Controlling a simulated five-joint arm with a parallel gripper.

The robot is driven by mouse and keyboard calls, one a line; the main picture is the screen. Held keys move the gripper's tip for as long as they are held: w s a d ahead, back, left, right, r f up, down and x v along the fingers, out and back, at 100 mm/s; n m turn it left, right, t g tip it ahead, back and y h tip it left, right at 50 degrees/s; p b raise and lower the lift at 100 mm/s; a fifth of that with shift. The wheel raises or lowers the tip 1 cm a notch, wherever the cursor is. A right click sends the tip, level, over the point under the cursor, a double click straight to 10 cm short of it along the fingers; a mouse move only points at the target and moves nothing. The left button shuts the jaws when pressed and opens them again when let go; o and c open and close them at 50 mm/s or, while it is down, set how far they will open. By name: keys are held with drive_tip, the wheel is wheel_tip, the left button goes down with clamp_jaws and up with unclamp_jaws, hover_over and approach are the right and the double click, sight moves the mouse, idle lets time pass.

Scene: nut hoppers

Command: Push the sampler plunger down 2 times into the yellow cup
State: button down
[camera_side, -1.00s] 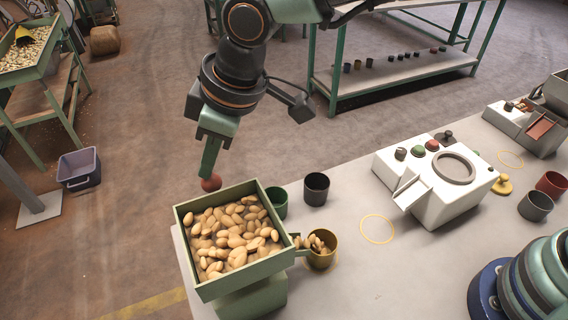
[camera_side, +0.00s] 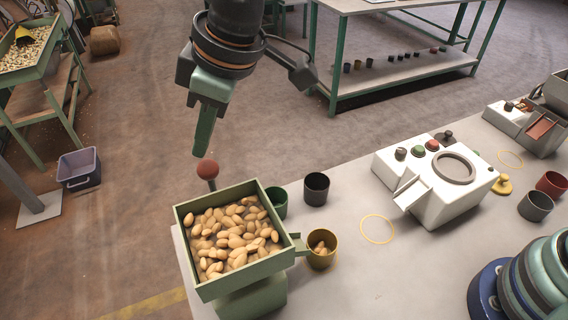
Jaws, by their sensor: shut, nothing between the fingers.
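The green hopper (camera_side: 183,213) is full of nuts and stands at the near left end of the table. The sampler plunger's red-brown knob (camera_side: 207,169) stands up behind the hopper's back edge, with a bit of its dark stem showing. My gripper (camera_side: 203,152) is shut and empty, pointing down just above the knob, with a small gap seeming to lie between them. The yellow cup (camera_side: 323,262) stands under the hopper's spout (camera_side: 301,246) at its right side. A few nuts lie inside the cup.
A green cup (camera_side: 280,207) and a black cup (camera_side: 316,189) stand behind the hopper. An empty yellow ring (camera_side: 377,229) marks the table. A white machine (camera_side: 440,200) with buttons stands to the right. Dark grey (camera_side: 536,206) and red (camera_side: 551,184) cups stand at far right.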

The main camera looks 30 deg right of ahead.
drive_tip(key=shift+r, duration=1.95)
drive_tip(key=s+d+r+m, duration=0.1)
drive_tip(key=d+r+m, duration=0.3)
drive_tip(key=r+m, duration=0.2)
wheel_tip(320, 180, up, 2)
drive_tip(key=shift+s+d+h, duration=0.15)
drive_tip(key=shift+d+h, duration=0.15)
drive_tip(key=shift+g, duration=0.3)
drive_tip(key=shift+s+a+x, duration=0.1)
drive_tip(key=shift+s+x, duration=0.15)
drive_tip(key=shift+x, duration=2.05)
drive_tip(key=shift+s+a+x, duration=0.1)
drive_tip(key=shift+s+x, duration=0.15)
drive_tip(key=shift+x, duration=2.05)
drive_tip(key=shift+s+a+x, duration=0.1)
drive_tip(key=shift+s+x, duration=0.15)
drive_tip(key=shift+x, duration=2.05)
drive_tip(key=shift+f, duration=0.1)
